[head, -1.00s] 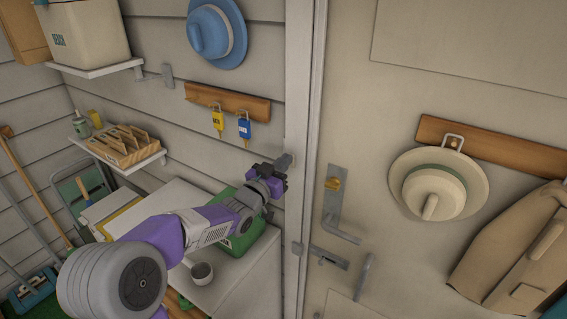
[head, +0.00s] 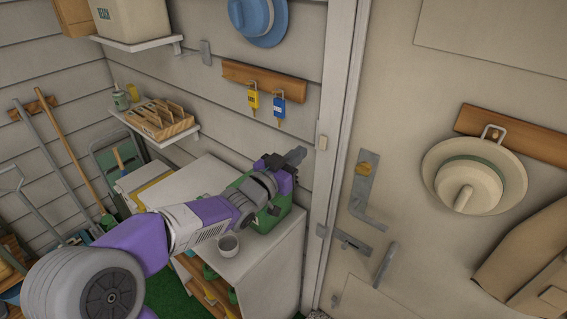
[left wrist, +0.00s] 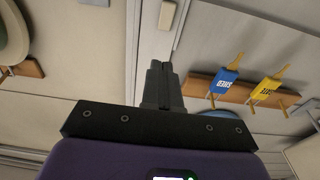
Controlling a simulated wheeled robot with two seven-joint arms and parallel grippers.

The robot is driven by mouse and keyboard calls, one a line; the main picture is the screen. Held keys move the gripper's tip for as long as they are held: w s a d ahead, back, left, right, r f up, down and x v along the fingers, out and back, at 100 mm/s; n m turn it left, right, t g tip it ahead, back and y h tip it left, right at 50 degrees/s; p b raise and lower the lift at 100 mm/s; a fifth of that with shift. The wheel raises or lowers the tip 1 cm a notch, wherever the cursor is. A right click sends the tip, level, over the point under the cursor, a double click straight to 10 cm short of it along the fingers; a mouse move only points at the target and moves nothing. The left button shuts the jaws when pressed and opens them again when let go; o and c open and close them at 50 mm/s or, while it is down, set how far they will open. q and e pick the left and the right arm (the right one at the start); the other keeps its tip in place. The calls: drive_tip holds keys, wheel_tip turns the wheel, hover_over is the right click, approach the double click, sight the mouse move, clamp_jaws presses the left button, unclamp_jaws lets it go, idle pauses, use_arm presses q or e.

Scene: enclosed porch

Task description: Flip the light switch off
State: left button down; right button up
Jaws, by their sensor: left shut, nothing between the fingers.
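In the left wrist view the closed fingers (left wrist: 157,70) appear apart from the switch. My right gripper is out of view.
A wooden key rack (head: 262,82) with blue and yellow tags hangs left of the switch. Below my arm stands a white cabinet (head: 270,250) with a green case (head: 262,212) and a cup (head: 229,245). The door (head: 410,120) has a handle (head: 366,190) and a hat (head: 475,175).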

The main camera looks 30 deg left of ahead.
use_arm(q)
drive_tip(key=shift+s+a+r, duration=0.15)
drive_tip(key=shift+s, duration=1.05)
drive_tip(key=shift+s+a+r, duration=0.15)
drive_tip(key=shift+s, duration=1)
